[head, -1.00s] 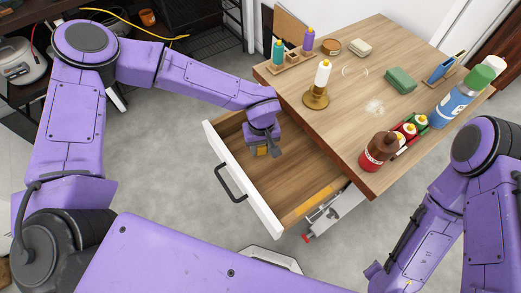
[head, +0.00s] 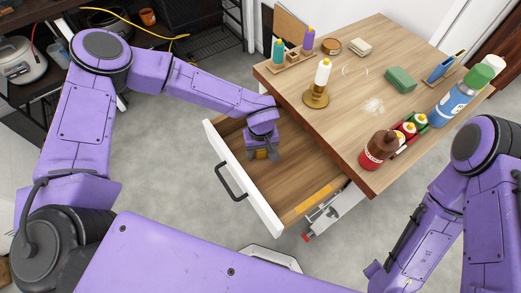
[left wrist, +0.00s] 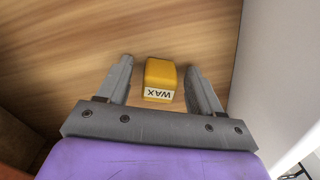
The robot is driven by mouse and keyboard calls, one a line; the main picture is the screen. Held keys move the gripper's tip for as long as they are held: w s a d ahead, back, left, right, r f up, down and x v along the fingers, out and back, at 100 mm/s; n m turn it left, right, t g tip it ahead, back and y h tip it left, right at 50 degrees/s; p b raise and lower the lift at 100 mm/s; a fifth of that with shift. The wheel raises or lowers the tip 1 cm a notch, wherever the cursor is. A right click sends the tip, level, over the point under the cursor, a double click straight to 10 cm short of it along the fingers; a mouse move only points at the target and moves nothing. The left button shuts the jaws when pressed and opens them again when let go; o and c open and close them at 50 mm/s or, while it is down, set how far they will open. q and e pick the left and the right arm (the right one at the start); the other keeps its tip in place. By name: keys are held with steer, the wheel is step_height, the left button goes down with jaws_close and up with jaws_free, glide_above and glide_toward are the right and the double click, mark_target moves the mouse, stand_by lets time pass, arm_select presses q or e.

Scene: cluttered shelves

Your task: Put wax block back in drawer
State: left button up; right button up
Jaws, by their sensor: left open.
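The wax block (left wrist: 160,76) is yellow with a white label reading WAX. It lies on the wooden floor of the open drawer (head: 240,179), near the drawer's left part in the head view. My left gripper (head: 262,155) reaches down into the drawer over the block. In the left wrist view the left gripper (left wrist: 158,84) is open, with one finger on each side of the block and gaps between fingers and block. In the head view a little of the wax block (head: 261,154) shows below the gripper. My right gripper is out of view.
The drawer's white front with a black handle (head: 231,185) stands near the gripper.

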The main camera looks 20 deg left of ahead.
arm_select(q)
step_height(320, 180, up, 12)
stand_by(0.3)
steer(key=shift+r, duration=0.1)
